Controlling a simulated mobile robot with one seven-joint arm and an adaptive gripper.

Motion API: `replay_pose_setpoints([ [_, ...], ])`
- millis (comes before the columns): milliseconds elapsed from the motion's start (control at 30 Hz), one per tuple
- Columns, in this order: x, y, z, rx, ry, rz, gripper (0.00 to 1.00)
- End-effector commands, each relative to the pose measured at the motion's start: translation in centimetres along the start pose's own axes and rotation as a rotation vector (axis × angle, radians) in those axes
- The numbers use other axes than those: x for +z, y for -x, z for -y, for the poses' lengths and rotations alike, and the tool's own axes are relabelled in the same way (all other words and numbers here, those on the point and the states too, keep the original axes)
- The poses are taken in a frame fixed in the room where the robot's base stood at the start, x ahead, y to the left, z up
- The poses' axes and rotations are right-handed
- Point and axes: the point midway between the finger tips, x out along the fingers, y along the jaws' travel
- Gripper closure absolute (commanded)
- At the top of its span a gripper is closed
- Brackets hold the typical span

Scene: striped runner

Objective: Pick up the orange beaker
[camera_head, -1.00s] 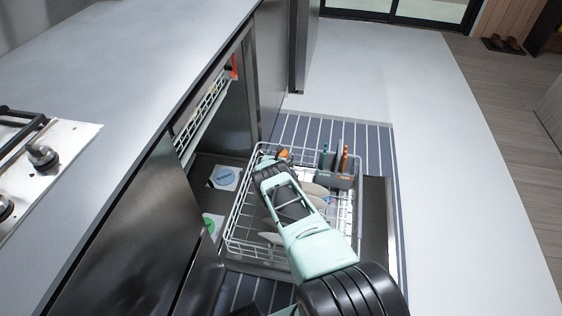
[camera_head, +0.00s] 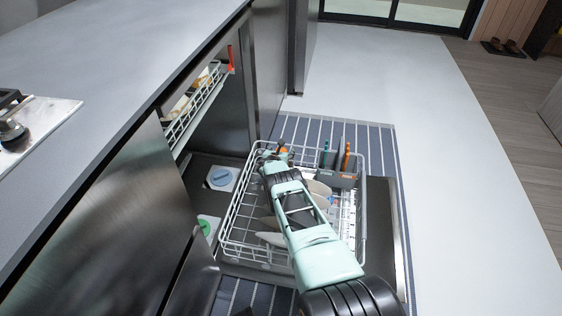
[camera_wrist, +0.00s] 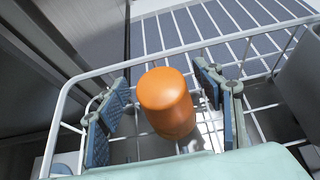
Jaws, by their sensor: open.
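The orange beaker (camera_wrist: 166,103) stands in a white wire dishwasher rack (camera_wrist: 230,38). In the head view only a small patch of the beaker (camera_head: 283,150) shows, as my gripper hides the rest. My gripper (camera_wrist: 164,96) is open, with one blue-padded finger on each side of the beaker. Gaps show between both pads and the beaker, so it is not held. In the head view my gripper (camera_head: 274,152) is at the far left corner of the rack.
A grey cutlery basket (camera_head: 337,180) with upright utensils stands in the rack's far right part. Plates (camera_head: 318,187) stand nearer, partly behind my arm. An upper rack (camera_head: 195,105) is at the left under the counter (camera_head: 110,75). The striped runner (camera_head: 290,130) lies beyond the rack.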

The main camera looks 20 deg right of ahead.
Motion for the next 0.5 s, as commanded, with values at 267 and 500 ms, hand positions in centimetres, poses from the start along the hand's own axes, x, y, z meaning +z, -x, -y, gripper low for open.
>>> replay_pose_setpoints([
  [267, 0.08, -0.02, -0.01, 0.0, 0.0, 0.0, 0.41],
  [500, 0.05, -0.02, -0.01, 0.0, 0.0, 0.0, 0.68],
])
